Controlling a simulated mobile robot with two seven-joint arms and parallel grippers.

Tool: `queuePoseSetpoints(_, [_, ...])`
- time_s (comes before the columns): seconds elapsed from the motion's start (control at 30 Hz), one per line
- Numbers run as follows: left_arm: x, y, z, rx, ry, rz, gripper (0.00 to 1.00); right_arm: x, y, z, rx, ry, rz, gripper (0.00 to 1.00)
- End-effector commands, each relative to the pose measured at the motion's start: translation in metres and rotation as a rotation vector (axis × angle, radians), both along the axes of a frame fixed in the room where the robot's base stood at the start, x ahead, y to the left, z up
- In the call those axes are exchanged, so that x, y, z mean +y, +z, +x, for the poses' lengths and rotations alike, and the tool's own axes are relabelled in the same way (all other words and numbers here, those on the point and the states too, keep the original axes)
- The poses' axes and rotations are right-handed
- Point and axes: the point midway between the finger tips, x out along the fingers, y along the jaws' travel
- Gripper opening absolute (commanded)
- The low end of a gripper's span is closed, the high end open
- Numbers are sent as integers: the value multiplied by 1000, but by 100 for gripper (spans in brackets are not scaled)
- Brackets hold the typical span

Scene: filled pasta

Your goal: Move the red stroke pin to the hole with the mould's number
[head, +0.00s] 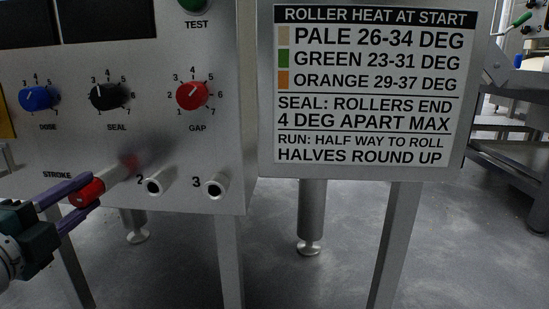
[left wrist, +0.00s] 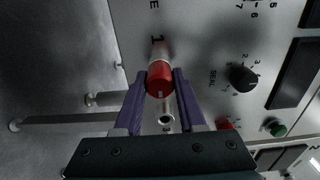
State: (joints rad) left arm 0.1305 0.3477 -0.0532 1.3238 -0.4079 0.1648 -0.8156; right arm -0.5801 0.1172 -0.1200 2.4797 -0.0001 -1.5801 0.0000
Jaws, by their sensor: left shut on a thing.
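The red stroke pin (head: 88,192) is between the purple fingers of my left gripper (head: 84,190), which is shut on it. It also shows in the left wrist view (left wrist: 160,80), between both fingers. Hole 2 (head: 154,187) and hole 3 (head: 215,185) are open, empty metal sockets to the right in the head view. The mould and its number do not show. My right gripper is not in view.
The steel panel (head: 226,130) carries blue (head: 39,98), black (head: 105,97) and red (head: 192,95) knobs above the sockets, and a green test button (head: 195,3). A printed sign (head: 366,88) hangs to the right. The space in front of holes 2 and 3 is clear.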

Motion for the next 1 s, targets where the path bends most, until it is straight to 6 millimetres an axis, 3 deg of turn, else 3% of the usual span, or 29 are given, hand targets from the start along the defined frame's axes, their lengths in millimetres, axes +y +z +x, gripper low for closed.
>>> queuePoseSetpoints(0.13, [0,0,0,0,0,0,0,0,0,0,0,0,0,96])
queuePoseSetpoints(1.0, [0,1,-7,-1,0,-1,0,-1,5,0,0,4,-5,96])
